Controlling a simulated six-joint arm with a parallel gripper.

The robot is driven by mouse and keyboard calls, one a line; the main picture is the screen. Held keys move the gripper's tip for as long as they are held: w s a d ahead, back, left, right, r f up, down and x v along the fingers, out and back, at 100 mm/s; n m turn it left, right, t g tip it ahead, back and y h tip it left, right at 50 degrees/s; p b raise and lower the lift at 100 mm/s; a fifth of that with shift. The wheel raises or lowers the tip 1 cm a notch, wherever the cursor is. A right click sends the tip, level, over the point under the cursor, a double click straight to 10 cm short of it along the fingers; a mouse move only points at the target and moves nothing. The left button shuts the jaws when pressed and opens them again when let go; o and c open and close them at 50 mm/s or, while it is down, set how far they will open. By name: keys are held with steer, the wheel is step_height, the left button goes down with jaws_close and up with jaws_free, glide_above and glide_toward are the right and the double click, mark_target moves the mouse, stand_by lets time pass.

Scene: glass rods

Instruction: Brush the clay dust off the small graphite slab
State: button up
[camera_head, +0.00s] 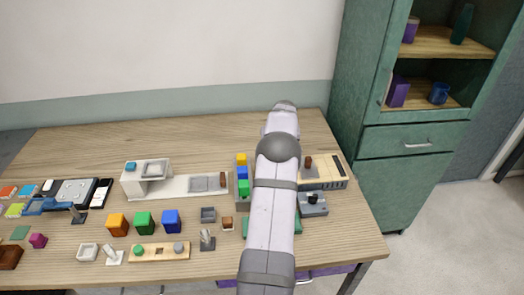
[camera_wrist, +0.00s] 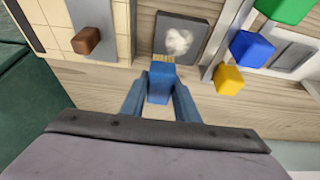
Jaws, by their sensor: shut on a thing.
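The small graphite slab (camera_wrist: 197,23) is a dark square plate on the table in the wrist view. A pale, whitish patch of clay dust (camera_wrist: 179,41) lies near its middle. My gripper (camera_wrist: 160,88) is shut on a brush with a blue handle (camera_wrist: 161,73). The brush's tan bristles (camera_wrist: 163,58) point at the slab and overlap its near edge in the picture; I cannot tell whether they touch it. In the head view my arm hides the slab, the brush and my gripper.
In the wrist view, green, blue and yellow blocks (camera_wrist: 229,80) stand right of the slab. A beige panel (camera_wrist: 110,50) with a brown block (camera_wrist: 86,40) is on the left. A green cabinet (camera_head: 410,150) stands right of the table. Bare wood (camera_head: 75,150) lies at the back left.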

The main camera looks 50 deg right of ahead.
steer(key=shift+s+d, duration=0.2)
steer(key=shift+d, duration=0.05)
steer(key=shift+f+b, duration=2.05)
steer(key=shift+f, duration=1.55)
steer(key=shift+w+a+f, duration=0.35)
steer(key=shift+f, duration=0.05)
steer(key=shift+c, duration=0.4)
steer(key=shift+w+a+f, duration=0.1)
steer(key=shift+w+a, duration=0.15)
steer(key=shift+w+a+p, duration=0.6)
steer(key=shift+w+a, duration=1.25)
steer(key=shift+a, duration=0.05)
steer(key=shift+s+d, duration=2.4)
steer(key=shift+s, duration=0.05)
steer(key=shift+s+a+p, duration=0.15)
steer(key=shift+a+p, duration=0.3)
steer(key=shift+p, duration=0.1)
steer(key=shift+w+a, duration=2.15)
steer(key=shift+w+f+b, duration=0.1)
steer(key=shift+f+b, duration=0.2)
steer(key=shift+b, duration=0.2)
steer(key=shift+s+d+r, duration=0.2)
steer(key=shift+s+d, duration=0.65)
steer(key=shift+s, duration=0.05)
steer(key=shift+s+d+b, duration=0.55)
steer(key=shift+s+d, duration=1.05)
steer(key=shift+w+r+p, duration=0.1)
steer(key=shift+r+p, duration=2.05)
steer(key=shift+r, duration=2.05)
